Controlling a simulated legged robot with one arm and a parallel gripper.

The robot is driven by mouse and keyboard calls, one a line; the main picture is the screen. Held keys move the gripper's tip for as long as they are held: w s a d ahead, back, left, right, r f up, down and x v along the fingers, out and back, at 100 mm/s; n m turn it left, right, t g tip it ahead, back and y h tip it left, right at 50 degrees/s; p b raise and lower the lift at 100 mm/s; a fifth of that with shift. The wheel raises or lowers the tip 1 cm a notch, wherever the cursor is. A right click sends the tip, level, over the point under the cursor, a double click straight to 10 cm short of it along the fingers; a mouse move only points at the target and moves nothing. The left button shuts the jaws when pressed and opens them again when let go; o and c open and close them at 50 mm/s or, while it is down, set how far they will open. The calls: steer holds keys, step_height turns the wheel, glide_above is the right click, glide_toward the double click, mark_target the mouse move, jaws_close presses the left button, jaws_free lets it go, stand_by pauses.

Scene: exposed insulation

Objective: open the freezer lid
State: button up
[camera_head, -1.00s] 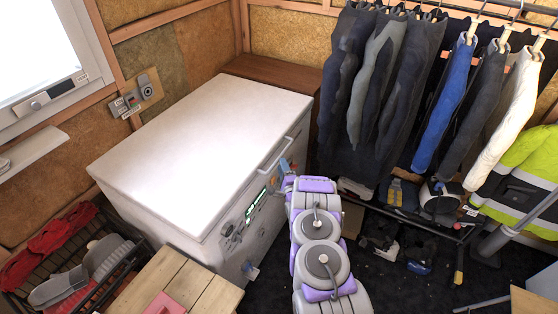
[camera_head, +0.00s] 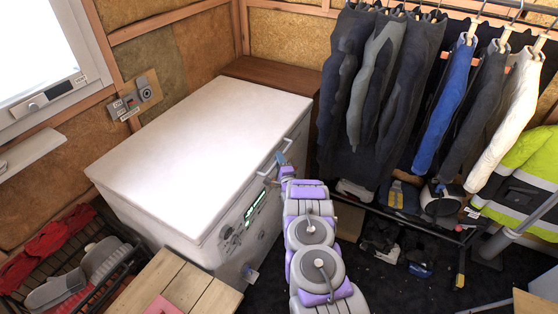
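The white chest freezer stands left of centre, and its flat white lid (camera_head: 205,150) lies closed on top. A handle (camera_head: 272,160) sits on the lid's right front edge. My gripper (camera_head: 284,160) is at the end of my purple and grey arm, right beside the handle. The fingers are small and partly hidden by the wrist, so I cannot tell whether they are open, shut, or touching the handle. A lit green panel (camera_head: 256,208) shows on the freezer's front.
Clothes (camera_head: 390,90) hang on a rack at the right, above shoes and a bench. A black basket (camera_head: 80,265) and a wooden crate (camera_head: 190,290) stand at the lower left. A brown cabinet (camera_head: 272,72) is behind the freezer.

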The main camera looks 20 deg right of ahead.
jaws_close()
stand_by(0.3)
